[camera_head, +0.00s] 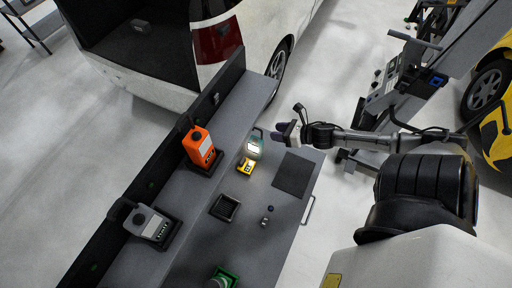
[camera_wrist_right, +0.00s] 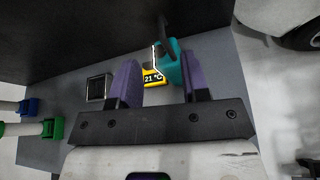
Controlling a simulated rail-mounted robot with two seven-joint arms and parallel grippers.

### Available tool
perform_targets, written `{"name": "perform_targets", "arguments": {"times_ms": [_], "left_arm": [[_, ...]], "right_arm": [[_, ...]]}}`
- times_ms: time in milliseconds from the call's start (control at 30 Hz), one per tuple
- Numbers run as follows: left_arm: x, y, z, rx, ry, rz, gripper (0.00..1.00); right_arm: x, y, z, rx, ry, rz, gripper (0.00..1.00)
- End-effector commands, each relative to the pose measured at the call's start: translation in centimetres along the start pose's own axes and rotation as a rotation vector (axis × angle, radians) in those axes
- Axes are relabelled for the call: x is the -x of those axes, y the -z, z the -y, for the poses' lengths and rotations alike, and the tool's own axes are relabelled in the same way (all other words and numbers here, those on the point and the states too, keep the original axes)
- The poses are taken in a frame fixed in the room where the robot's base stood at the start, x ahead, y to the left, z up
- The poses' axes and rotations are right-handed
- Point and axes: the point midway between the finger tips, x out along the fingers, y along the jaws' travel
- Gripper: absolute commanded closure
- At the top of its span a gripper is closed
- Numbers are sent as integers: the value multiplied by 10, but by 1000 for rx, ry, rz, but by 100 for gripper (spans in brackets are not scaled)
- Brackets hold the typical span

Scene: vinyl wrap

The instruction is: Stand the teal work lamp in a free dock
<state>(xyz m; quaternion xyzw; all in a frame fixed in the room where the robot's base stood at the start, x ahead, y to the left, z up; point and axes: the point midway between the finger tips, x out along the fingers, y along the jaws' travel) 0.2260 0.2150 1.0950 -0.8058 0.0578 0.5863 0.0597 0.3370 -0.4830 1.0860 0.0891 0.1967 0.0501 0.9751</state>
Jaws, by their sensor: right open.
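The teal work lamp (camera_head: 254,144) stands on the grey bench with its pale panel lit. It also shows in the right wrist view (camera_wrist_right: 172,68), beyond the fingers and close to the right-hand one. My right gripper (camera_head: 280,131) is open and empty, just right of the lamp and apart from it as far as I can tell. Its purple fingers (camera_wrist_right: 158,80) are spread in the wrist view. An orange lamp (camera_head: 199,147) and a grey lamp (camera_head: 149,222) each sit in a black dock along the back wall. My left gripper is out of view.
A yellow thermometer (camera_head: 245,166) lies beside the teal lamp and reads 21 °C in the wrist view. A small black square tray (camera_head: 225,208) looks empty. A dark mat (camera_head: 294,174) lies at the right. A green item (camera_head: 223,277) is at the near end.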

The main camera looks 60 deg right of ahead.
Motion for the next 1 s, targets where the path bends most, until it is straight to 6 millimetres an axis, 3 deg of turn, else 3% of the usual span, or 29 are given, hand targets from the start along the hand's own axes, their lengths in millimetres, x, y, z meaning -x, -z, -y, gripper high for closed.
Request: {"name": "perform_targets", "arguments": {"times_ms": [433,800,1000], "left_arm": [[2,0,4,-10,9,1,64],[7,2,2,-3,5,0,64],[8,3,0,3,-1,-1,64]], "right_arm": [[-24,-1,1,-1,1,0,58],[-61,-1,3,-2,0,1,58],[-70,0,3,-2,0,0,58]]}}
